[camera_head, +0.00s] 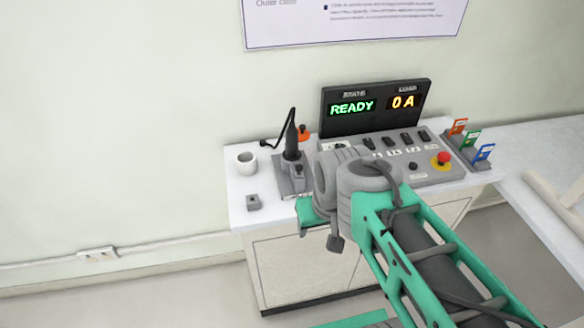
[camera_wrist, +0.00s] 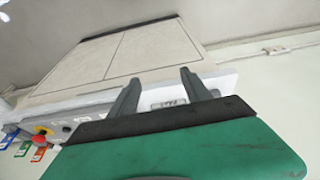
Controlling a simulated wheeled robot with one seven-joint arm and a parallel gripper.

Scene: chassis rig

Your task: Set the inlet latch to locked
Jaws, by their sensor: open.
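No part is clearly labelled as the inlet latch, and its setting cannot be read. A grey upright unit (camera_head: 291,182) with a black handle and cable stands on the left of the counter, and a small grey lever-like part (camera_head: 298,171) shows on its front. My gripper is largely hidden behind my arm in the head view; its green hand (camera_head: 308,212) shows beside the console's left front. In the wrist view the two dark fingers of my gripper (camera_wrist: 160,78) are apart, with nothing held between them. A small grey-white plate (camera_wrist: 168,103) shows behind them.
The console (camera_head: 425,158) has several black switches and a red button (camera_head: 443,158). Its display (camera_head: 375,107) reads READY and 0 A. Coloured tags (camera_head: 472,143) stand at right. Bare counter (camera_head: 275,218) shows at front left.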

